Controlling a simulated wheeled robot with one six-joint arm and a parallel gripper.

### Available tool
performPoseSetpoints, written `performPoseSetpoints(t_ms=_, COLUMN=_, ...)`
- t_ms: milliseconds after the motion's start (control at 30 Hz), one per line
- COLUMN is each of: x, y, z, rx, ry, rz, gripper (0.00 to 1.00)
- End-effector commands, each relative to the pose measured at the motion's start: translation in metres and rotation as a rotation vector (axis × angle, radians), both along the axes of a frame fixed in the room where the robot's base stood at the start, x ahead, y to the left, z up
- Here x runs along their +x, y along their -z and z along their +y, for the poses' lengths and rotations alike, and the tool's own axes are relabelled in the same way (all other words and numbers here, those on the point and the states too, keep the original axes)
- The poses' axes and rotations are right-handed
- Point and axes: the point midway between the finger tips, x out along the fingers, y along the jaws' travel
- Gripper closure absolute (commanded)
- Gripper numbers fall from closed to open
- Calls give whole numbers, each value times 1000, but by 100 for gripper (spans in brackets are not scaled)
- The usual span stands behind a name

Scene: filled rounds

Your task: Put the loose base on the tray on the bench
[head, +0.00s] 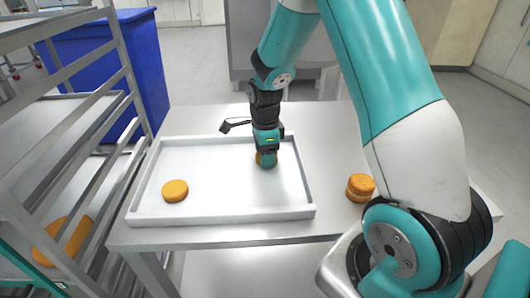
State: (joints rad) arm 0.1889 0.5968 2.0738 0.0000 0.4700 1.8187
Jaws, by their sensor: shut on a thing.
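My gripper (266,163) is over the right half of the white tray (225,218) on the bench (200,120). Another round base (175,191) lies flat in the left part of the tray, apart from my gripper.
Stacked rounds (360,187) stand on the bench right of the tray, close to my arm. A metal rack (75,130) at the left holds orange rounds (62,240) on a lower shelf. A blue bin (140,60) stands behind it. The tray's middle is clear.

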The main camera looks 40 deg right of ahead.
Motion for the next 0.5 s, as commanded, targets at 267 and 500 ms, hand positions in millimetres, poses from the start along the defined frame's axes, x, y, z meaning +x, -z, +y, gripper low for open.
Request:
performPoseSetpoints(t_ms=267, x=0, y=1, z=0, rx=0, ry=0, rz=0, gripper=10)
performPoseSetpoints(t_ms=500, x=0, y=-5, z=0, rx=0, ry=0, rz=-1, gripper=10)
